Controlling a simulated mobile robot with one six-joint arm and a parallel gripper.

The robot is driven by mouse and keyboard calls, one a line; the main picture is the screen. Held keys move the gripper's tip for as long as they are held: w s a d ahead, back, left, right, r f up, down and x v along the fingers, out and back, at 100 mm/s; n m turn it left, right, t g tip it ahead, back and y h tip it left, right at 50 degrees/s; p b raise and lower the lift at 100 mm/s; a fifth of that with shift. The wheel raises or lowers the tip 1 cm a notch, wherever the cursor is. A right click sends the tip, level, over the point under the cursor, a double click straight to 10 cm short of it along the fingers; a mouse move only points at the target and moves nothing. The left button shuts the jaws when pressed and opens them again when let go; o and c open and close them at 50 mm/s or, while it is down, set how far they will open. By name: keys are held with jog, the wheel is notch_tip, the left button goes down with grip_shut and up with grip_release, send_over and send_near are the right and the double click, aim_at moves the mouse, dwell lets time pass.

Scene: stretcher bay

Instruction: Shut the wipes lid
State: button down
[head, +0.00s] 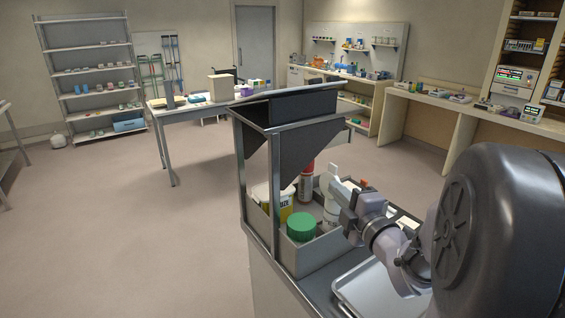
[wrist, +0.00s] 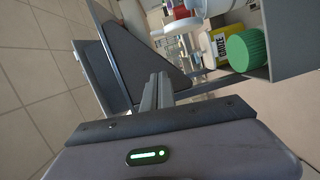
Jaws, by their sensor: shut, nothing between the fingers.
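My gripper (head: 342,192) is shut and empty, held over the right part of the grey bin on the cart. In the wrist view its closed fingers (wrist: 156,90) point toward the bin's contents and touch nothing I can make out. A white container (head: 330,208) stands in the bin just beside and partly behind the gripper; a small white flap at its top (head: 333,169) looks raised, which may be the wipes lid. White round parts, probably of this container, show at the top of the wrist view (wrist: 183,28). Its label and hinge are hidden.
The grey bin (head: 322,247) also holds a green-lidded jar (head: 301,226), a yellow-labelled gauze tub (head: 284,203) and a red bottle (head: 306,184). Metal posts (head: 274,190) and a dark raised panel (head: 303,103) stand close by. A tray (head: 372,290) lies in front.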

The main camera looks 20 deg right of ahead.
aim_at(333, 170)
jog(key=w+d, duration=0.1)
jog(key=w, duration=0.2)
jog(key=w+d, duration=0.1)
jog(key=w, duration=0.2)
jog(key=w+d, duration=0.2)
jog(key=w, duration=0.1)
jog(key=shift+w+f+p, duration=0.2)
jog(key=shift+f+p, duration=0.15)
jog(key=shift+d, duration=0.45)
jog(key=shift+d, duration=0.15)
